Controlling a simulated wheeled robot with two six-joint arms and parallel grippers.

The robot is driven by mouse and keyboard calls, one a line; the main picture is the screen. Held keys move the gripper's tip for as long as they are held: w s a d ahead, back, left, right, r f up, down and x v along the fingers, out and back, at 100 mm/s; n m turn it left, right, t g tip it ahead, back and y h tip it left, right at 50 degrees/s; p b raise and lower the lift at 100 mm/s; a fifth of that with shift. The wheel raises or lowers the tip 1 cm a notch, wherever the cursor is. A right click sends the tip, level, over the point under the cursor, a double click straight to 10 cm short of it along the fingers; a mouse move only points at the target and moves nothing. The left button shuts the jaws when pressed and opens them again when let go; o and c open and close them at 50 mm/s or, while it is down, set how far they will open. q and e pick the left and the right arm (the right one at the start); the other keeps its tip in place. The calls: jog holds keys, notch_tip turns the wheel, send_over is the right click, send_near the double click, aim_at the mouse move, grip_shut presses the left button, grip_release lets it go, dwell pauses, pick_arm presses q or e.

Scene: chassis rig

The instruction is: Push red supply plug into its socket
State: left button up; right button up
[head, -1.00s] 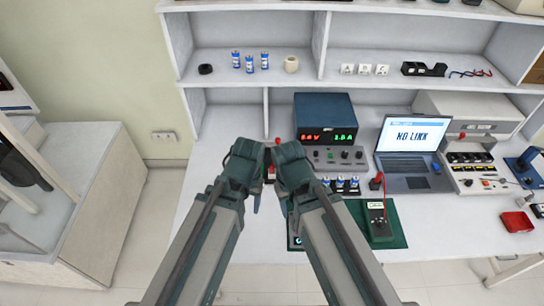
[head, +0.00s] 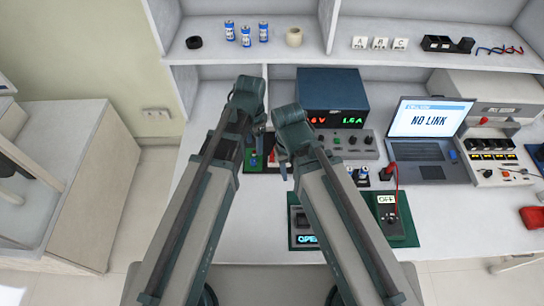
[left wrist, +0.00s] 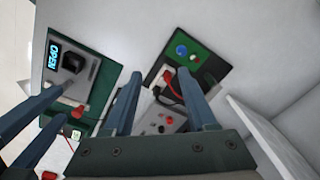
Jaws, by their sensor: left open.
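My left gripper (head: 258,128) hangs over the bench, left of the blue power supply (head: 332,95). In the left wrist view its two fingers (left wrist: 159,76) are apart, with nothing held between them. A red plug or lead (left wrist: 168,79) shows between and beyond the fingers, at a pale block on a small green board (left wrist: 203,55). I cannot tell whether it is seated in a socket. In the head view that board is mostly hidden by my arms; a bit of red (head: 272,158) shows. My right gripper (head: 284,160) is beside the left; its jaws are unclear.
A grey control panel (head: 358,145) stands before the power supply. A unit reading OPEN (head: 308,239) and a meter reading OFF (head: 388,212) with a red lead are nearer. A laptop (head: 428,135) reads NO LINK. Bare bench lies right of the meter.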

pick_arm(q)
jog(key=w+d+f+m+b, duration=0.1)
jog(key=w+d+f+m, duration=0.1)
jog(key=w+d+m, duration=0.35)
jog(key=m+b, duration=0.2)
jog(key=b, duration=0.7)
send_over(272, 155)
jog(key=f, duration=0.8)
jog(key=shift+s+d+f, duration=0.15)
jog(key=shift+s, duration=0.15)
pick_arm(e)
notch_tip(272, 155, down, 10)
jog(key=shift+w+f, duration=0.15)
jog(key=shift+w, duration=0.15)
jog(key=shift+f, duration=0.1)
pick_arm(q)
jog(key=f+b, duration=0.5)
jog(key=shift+w+f, duration=0.1)
jog(key=shift+w, duration=0.15)
pick_arm(e)
notch_tip(272, 155, down, 5)
jog(key=shift+f, duration=0.1)
pick_arm(q)
grip_shut()
